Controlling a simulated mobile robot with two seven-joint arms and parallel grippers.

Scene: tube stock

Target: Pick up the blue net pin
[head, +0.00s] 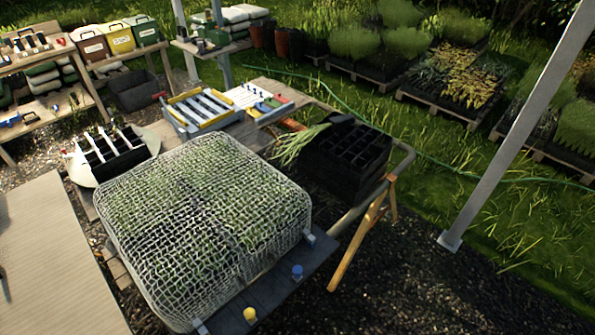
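A small blue net pin (297,271) stands on the dark board (275,291) at the front right of the netted seedling bed. A yellow pin (250,314) of similar shape stands on the same board, nearer and to the left. The white net (205,215) is domed over green seedlings, and its lower edge is close to both pins. The blue pin is apart from the yellow one and nothing covers it. Neither of my grippers is in view.
A black cell tray (345,160) stands behind on the right, above a wooden trestle leg (362,235). A metal post (510,130) rises on the right. A pale ribbed surface (55,260) fills the left. Gravel (430,290) lies open at the front right.

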